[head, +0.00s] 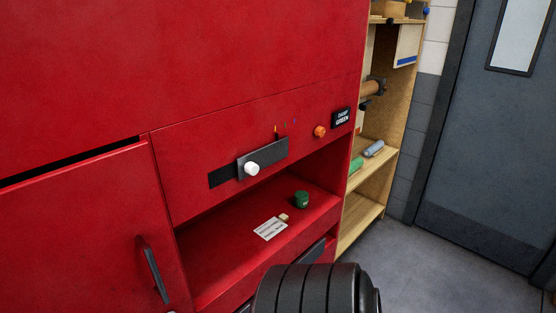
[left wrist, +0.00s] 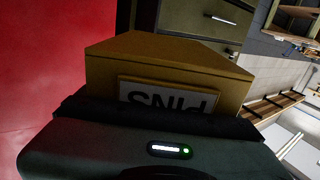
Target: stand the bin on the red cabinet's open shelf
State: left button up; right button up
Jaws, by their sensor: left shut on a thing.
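The bin (left wrist: 165,58) is a yellow-brown box with a white label reading PINS, upside down in the left wrist view. My left gripper (left wrist: 160,112) is shut on it at its near side; the fingertips are mostly hidden. The red cabinet (head: 230,70) fills the left of the head view. Its open shelf (head: 215,260) is a recess below the control panel. On the shelf are a green round pot (head: 302,200), a white printed card (head: 270,229) and a small beige piece (head: 283,217). Neither the bin nor my grippers show in the head view.
The shelf's left part is bare. A red door with a dark handle (head: 152,270) is at its left. The panel has a white knob (head: 252,169) and an orange button (head: 320,131). Wooden shelving (head: 362,212) stands at the right. My black arm link crosses the bottom.

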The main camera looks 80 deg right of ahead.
aim_at(221, 254)
jog(key=k+l+z, duration=0.5)
jog(key=l, duration=0.15)
jog(key=k+l+z, duration=0.1)
jog(key=l+z, duration=0.15)
jog(key=k+l+z, duration=0.25)
jog(key=l, duration=0.25)
jog(key=i+l+z, duration=0.1)
jog(key=i+z, duration=0.45)
jog(key=i+l, duration=0.05)
